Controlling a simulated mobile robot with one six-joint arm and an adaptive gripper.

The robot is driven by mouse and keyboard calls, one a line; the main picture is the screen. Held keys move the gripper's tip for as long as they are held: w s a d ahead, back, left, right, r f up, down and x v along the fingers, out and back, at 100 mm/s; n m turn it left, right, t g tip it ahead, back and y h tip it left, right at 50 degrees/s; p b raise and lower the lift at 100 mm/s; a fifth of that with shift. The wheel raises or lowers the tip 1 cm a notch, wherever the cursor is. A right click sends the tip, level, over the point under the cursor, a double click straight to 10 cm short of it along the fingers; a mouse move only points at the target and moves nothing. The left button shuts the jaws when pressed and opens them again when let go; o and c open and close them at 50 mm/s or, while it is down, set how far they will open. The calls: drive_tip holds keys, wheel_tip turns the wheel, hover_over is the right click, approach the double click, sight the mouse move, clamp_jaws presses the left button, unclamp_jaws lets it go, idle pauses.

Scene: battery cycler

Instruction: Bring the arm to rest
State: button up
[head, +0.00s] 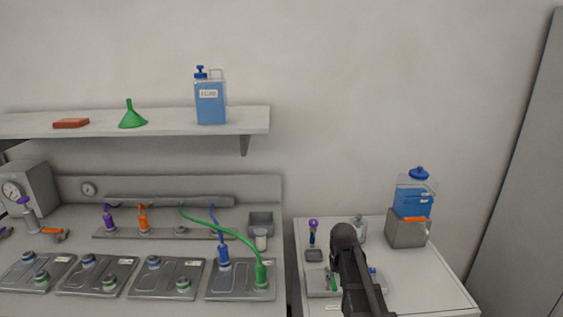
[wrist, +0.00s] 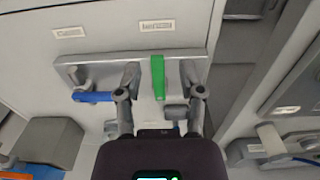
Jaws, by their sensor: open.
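My gripper (wrist: 159,82) shows in the wrist view with its two fingers spread apart and nothing held between them. Beyond the fingers is a grey plate (wrist: 213,62) with a green bar-like handle (wrist: 158,77) that appears between the fingertips. A blue handle (wrist: 92,97) sits left of the left finger. I cannot tell the gap between the fingers and the green handle. In the head view my dark arm (head: 352,262) reaches over the right bench and hides part of a pale tray (head: 318,284); the gripper itself cannot be made out there.
The right bench (head: 440,291) also holds a blue-filled container on a grey block (head: 406,234) and a purple-topped item (head: 312,232). The left bench carries several grey plates and a green hose (head: 235,232). A shelf (head: 165,122) holds a blue jug (head: 211,103) and green funnel (head: 131,118).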

drive_tip(key=s+a, duration=0.2)
drive_tip(key=s, duration=1.2)
drive_tip(key=shift+s+a, duration=0.2)
drive_tip(key=shift+a, duration=0.2)
idle(0.5)
